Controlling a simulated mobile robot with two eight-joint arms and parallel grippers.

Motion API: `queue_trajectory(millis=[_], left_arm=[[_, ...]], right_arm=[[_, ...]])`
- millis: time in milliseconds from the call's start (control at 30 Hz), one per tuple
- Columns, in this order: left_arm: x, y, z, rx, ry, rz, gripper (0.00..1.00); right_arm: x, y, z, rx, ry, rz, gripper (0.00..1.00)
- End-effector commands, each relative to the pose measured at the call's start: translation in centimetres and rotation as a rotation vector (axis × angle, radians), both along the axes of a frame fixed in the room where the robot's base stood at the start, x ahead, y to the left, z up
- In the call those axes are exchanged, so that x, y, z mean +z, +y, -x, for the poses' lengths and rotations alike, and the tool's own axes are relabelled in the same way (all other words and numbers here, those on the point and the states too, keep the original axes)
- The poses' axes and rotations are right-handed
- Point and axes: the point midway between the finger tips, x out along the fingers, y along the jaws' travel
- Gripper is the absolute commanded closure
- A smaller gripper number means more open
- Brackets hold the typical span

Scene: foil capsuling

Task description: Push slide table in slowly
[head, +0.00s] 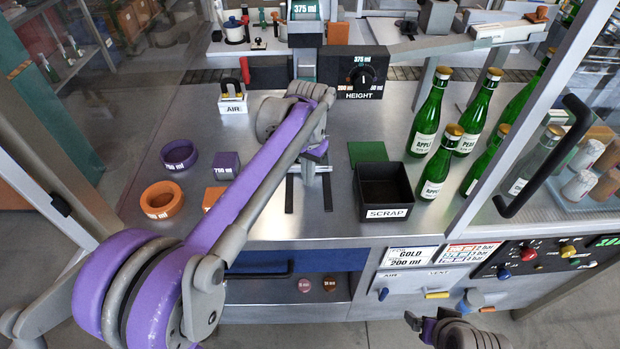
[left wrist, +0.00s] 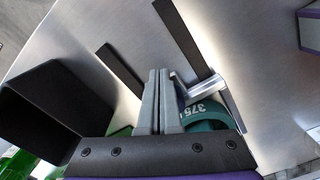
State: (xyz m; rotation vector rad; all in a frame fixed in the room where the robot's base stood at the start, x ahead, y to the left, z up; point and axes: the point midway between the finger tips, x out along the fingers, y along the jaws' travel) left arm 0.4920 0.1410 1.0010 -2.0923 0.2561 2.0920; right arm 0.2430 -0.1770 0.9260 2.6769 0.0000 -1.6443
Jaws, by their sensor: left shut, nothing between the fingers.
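The slide table area has two dark parallel rails (head: 289,193) on the steel worktop; they also show in the left wrist view (left wrist: 180,35). A metal piece (left wrist: 207,90) and a green holder marked 375 (left wrist: 208,122) sit by the rails, largely hidden behind my gripper. My left gripper (head: 309,172) is over the rails, fingers pointing down; in the left wrist view its fingers (left wrist: 159,75) are together and empty, close beside the metal piece. I cannot tell whether they touch it. My right arm shows at the bottom right edge; its jaw state is unclear.
A black scrap bin (head: 385,190) stands right of the rails, with several green bottles (head: 434,175) beyond it. Orange (head: 162,200) and purple (head: 179,155) rings lie at left. A black height unit (head: 352,72) stands behind.

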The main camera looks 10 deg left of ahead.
Motion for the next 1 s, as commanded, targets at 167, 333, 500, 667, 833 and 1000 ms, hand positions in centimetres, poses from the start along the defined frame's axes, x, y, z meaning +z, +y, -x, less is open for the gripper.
queue_trajectory(millis=[167,333,500,667,833,1000], left_arm=[[0.1,0.2,-0.8,0.001,-0.001,0.0,1.0],[0.1,0.4,-1.4,0.001,-0.001,0.0,1.0],[0.1,0.6,-2.1,0.0,-0.001,0.0,1.0],[0.1,0.8,-2.7,0.0,-0.001,0.0,1.0],[0.1,1.0,-3.3,0.0,-0.001,0.0,1.0],[0.1,1.1,-4.0,0.0,-0.001,0.0,1.0]], right_arm=[[0.3,0.0,-0.1,0.0,-0.002,0.0,0.1],[0.5,0.0,-0.2,0.0,-0.003,0.0,0.1],[0.7,0.0,-0.2,0.0,-0.004,0.0,0.1],[0.9,0.0,-0.3,0.0,-0.006,0.0,0.1],[1.2,0.0,-0.4,0.0,-0.007,0.0,0.1],[1.5,0.0,-0.5,0.0,-0.009,0.0,0.1]])
